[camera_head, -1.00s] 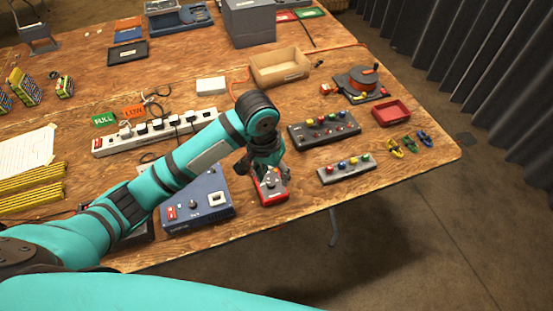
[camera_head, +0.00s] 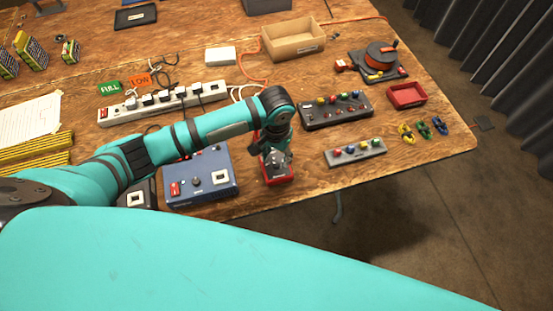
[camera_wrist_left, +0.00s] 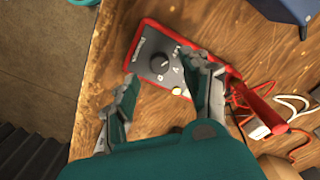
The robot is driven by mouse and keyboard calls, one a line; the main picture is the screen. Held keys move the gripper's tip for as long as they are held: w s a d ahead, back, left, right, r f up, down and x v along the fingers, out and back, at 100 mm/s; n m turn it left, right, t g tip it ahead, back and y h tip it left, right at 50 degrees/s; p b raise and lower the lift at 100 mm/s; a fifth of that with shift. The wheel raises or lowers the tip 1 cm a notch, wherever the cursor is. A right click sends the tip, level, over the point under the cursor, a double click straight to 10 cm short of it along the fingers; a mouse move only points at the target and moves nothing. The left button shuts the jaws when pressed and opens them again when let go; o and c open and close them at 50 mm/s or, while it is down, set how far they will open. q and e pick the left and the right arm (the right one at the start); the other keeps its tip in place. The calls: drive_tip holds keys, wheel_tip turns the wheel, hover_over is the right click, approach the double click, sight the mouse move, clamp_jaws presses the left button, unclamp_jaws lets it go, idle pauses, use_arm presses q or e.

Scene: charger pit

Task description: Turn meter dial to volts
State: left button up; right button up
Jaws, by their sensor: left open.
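A red-edged meter with a dark grey face (camera_wrist_left: 150,45) lies on the wooden table near its front edge. Its round black dial (camera_wrist_left: 159,62) shows in the left wrist view, with markings beside it. In the head view the meter (camera_head: 279,179) is partly covered by my left gripper (camera_head: 275,158), which points down over it. In the left wrist view the gripper (camera_wrist_left: 160,90) has its two fingers spread apart, with the lower part of the meter between and beyond them. The dial lies just beyond the fingertips, and nothing is held. My right gripper is not seen.
A blue box (camera_head: 205,180) stands just left of the meter. A grey strip with coloured buttons (camera_head: 355,152) and a dark button box (camera_head: 335,110) lie to the right. Red and white leads (camera_wrist_left: 270,115) run beside the meter. A white power strip (camera_head: 165,103) lies behind.

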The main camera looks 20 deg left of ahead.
sight(276, 163)
use_arm(q)
wheel_tip(276, 163, down, 2)
drive_tip(key=shift+f, duration=0.7)
clamp_jaws()
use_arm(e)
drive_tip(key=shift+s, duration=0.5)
